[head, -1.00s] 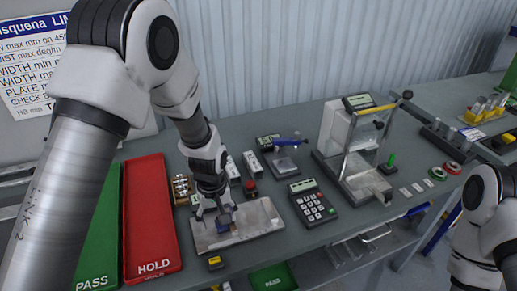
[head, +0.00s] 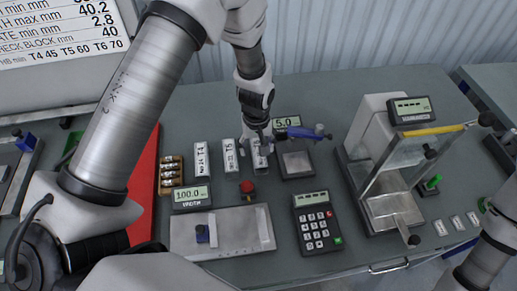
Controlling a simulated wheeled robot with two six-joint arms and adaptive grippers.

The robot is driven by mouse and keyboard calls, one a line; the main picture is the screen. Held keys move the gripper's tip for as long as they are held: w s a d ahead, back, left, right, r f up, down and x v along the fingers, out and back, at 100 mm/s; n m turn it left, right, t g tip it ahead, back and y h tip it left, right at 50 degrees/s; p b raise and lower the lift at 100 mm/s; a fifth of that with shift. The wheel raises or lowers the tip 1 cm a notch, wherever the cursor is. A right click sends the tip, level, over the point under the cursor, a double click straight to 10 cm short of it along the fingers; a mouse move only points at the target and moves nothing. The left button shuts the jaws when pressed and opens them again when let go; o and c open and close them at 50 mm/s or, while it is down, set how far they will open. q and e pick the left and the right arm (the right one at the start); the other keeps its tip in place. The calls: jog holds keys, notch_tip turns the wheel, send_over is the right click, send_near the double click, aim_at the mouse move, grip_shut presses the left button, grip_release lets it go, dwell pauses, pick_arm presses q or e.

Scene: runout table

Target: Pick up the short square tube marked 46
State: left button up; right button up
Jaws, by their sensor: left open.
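Three short pale tubes stand in a row at the back of the table. The left tube (head: 201,158) and the middle tube (head: 230,157) carry printed labels too small to read surely. The third tube (head: 261,161) is greyer and partly hidden under my left gripper (head: 258,141). I cannot make out which tube is marked 46. My left gripper points down with its open fingers at the top of the third tube; I cannot tell whether they touch it. My right arm shows at the right edge, but its gripper is out of view.
A blue-handled gauge (head: 297,133) stands close to the right of my left gripper. A keypad (head: 317,228), a metal plate (head: 185,228), a red knob (head: 247,188) and a display unit (head: 192,197) lie in front. A tall tester (head: 375,140) stands right. A red tray (head: 144,190) lies left.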

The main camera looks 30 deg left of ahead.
aim_at(258, 154)
pick_arm(q)
jog(key=f, duration=0.1)
jog(key=w+f, duration=0.1)
jog(key=f, duration=0.2)
jog(key=shift+w+a+p, duration=0.1)
jog(key=shift+w+p, duration=0.15)
jog(key=shift+p, duration=0.1)
jog(key=shift+w+f, duration=0.1)
jog(key=shift+w, duration=0.1)
jog(key=shift+s, duration=0.1)
jog(key=shift+c, duration=0.4)
jog(key=shift+s+r, duration=0.35)
jog(key=shift+s, duration=0.05)
jog(key=c, duration=1.1)
jog(key=shift+c, duration=0.7)
jog(key=shift+w+f, duration=0.1)
jog(key=shift+w, duration=0.05)
pick_arm(e)
jog(key=shift+w+r, duration=0.5)
jog(key=shift+w, duration=0.1)
